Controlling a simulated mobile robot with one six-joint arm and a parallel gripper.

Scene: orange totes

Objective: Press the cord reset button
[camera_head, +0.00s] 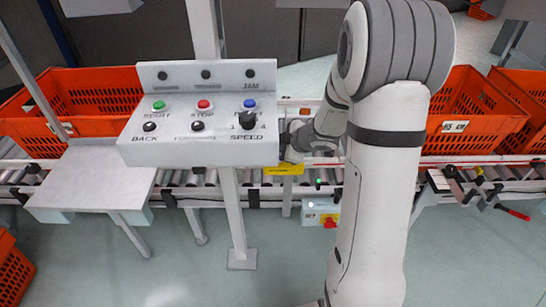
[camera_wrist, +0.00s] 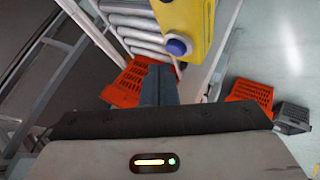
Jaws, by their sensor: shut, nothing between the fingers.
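A yellow box (camera_wrist: 185,22) with a round blue button (camera_wrist: 178,47) on its face is in the wrist view at top centre. The box also shows in the head view (camera_head: 283,170), partly hidden behind the control panel; its blue button does not show there. My gripper (camera_wrist: 157,70) is shut and empty. Its fingertips appear just below and left of the blue button in the wrist view; I cannot tell whether they touch it. In the head view my gripper is mostly hidden behind the panel's right edge.
A grey control panel (camera_head: 200,153) with several coloured buttons and knobs stands in front of the roller conveyor (camera_head: 480,172). Orange totes (camera_head: 95,88) sit on the conveyor at both sides. A white side table (camera_head: 90,180) is at left. A small box with a red knob (camera_head: 329,223) is below the conveyor.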

